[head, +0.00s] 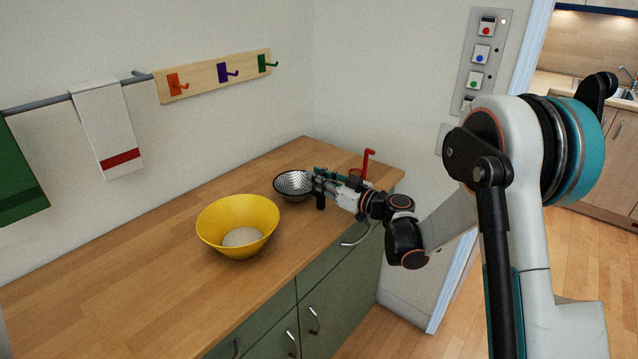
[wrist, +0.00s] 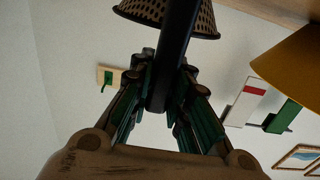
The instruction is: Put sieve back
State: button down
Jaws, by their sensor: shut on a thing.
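The sieve (head: 294,186) has a dark perforated bowl, which also shows at the top of the wrist view (wrist: 170,14). My gripper (head: 322,184) is shut on its black handle, and the handle runs between the fingers in the wrist view (wrist: 175,75). The bowl is low over the counter's back part; I cannot tell whether it touches the wood. A wooden rack (head: 215,77) on the wall has an orange hook (head: 177,84), a purple hook (head: 227,72) and a green hook (head: 267,63), all empty.
A yellow bowl (head: 238,220) with pale contents stands on the wooden counter (head: 130,265), left of the sieve. A red upright hook-like piece (head: 368,160) stands behind my gripper. A rail (head: 52,105) with towels is on the left wall. The counter's left part is clear.

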jog(key=shift+r, duration=0.1)
jog(key=c, duration=1.5)
grip_release()
jog(key=shift+s+d, duration=0.1)
jog(key=p+v, duration=0.4)
jog(key=v, duration=0.7)
jog(key=shift+s+d, duration=0.3)
